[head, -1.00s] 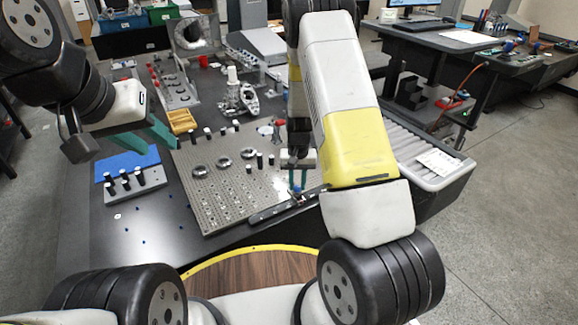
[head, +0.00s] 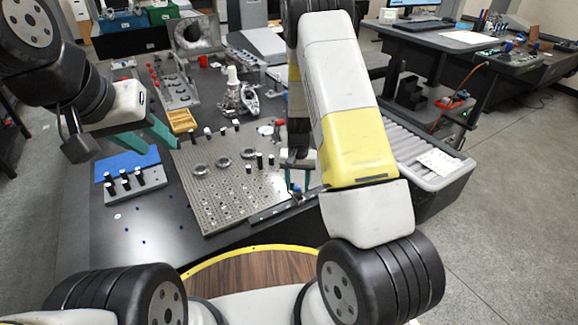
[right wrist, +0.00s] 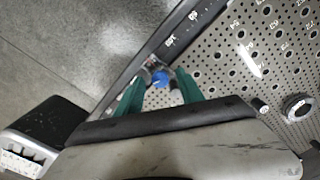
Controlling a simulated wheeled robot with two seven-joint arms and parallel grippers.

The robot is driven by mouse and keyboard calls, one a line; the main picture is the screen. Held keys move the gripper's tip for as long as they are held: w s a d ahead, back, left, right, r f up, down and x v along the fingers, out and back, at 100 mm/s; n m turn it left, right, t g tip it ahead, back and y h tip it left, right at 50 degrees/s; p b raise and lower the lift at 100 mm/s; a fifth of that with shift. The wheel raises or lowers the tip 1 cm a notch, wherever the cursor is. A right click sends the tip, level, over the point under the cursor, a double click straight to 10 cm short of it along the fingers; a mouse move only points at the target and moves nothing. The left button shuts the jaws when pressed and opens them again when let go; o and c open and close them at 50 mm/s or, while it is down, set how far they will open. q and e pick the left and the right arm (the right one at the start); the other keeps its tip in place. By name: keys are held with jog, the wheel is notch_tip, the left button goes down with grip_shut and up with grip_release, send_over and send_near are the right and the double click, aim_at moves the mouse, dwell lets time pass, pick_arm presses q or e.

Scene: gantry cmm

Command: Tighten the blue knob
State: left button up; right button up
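The blue knob (right wrist: 160,78) sits at the edge of the perforated plate, by a dark rail. It also shows small in the head view (head: 296,188). My right gripper (right wrist: 161,76) is over it with green fingers apart, one on each side of the knob. Gaps show between knob and fingers in the right wrist view; contact is not visible. A short black-and-white pin (right wrist: 176,94) stands close to the knob, near one finger. My left gripper (head: 158,128) is open and empty, raised above the table's left side.
The perforated plate (head: 215,190) carries rings and several black pins with white tops. A grey block with black pins (head: 135,186) and a blue mat (head: 128,162) lie left. A yellow tray (head: 182,120) and a metal fixture (head: 240,98) stand behind. A roller conveyor (head: 425,150) is at right.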

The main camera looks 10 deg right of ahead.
aim_at(297, 187)
jog(key=shift+r, duration=0.1)
notch_tip(297, 187, up, 8)
jog(key=shift+f, duration=0.2)
dwell(0.4)
